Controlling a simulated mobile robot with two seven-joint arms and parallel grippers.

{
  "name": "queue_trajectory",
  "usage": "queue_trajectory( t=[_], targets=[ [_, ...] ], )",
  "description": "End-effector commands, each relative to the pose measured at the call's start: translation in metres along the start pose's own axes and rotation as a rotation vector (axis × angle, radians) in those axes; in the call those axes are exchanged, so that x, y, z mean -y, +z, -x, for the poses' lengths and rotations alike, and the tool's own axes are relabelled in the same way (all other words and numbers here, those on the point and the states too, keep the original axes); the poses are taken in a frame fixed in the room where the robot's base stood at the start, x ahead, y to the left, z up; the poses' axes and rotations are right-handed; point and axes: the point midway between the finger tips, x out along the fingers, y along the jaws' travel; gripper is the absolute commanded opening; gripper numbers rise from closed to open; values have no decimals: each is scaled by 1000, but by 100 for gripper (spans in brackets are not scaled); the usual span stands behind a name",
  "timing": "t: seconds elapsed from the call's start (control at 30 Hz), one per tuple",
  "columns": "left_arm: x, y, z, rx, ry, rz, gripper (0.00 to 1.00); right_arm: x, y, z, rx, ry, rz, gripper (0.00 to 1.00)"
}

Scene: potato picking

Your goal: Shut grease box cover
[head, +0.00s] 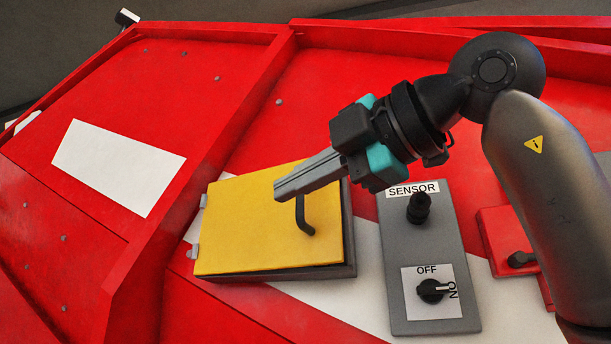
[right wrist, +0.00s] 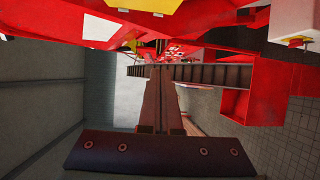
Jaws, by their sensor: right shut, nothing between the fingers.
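The grease box cover (head: 245,235) is a yellow plate with a dark bent handle (head: 304,217), hinged on its left side. It lies over the grey grease box (head: 349,235), whose rim shows along the right and lower edges. The cover looks closed or nearly closed; I cannot tell whether a small gap is left. My right gripper (head: 280,189) is shut and empty. Its fingers cross in front of the cover's upper right part, just above the handle; I cannot tell whether they touch it. My left gripper is not in view.
Right of the box is a grey panel (head: 431,245) with a black SENSOR knob (head: 419,208) and an OFF/ON switch (head: 431,290). A red box with a black knob (head: 519,259) is farther right. A red panel with a raised rib (head: 200,180) lies to the left.

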Motion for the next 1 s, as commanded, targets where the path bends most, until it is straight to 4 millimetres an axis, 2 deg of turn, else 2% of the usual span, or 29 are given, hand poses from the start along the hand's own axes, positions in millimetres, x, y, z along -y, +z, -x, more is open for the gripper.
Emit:
queue_trajectory(
  t=[0.03, 0.2, 0.37, 0.47, 0.57, 0.9, 1.0],
  targets=[
    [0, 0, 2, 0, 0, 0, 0, -14, 0, 17, 69, 12, 0, 0],
    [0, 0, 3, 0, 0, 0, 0, -37, 5, 56, 242, 41, -44, 0],
    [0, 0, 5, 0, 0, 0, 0, -44, 7, 69, 301, 57, -68, 0],
    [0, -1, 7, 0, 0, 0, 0, -45, 10, 62, 304, 55, -71, 0],
    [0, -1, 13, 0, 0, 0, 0, -46, 14, 47, 303, 53, -71, 0],
    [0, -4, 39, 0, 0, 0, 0, -51, 36, -22, 301, 52, -70, 0],
    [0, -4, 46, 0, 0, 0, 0, -50, 50, -32, 303, 53, -72, 0]
  ],
)
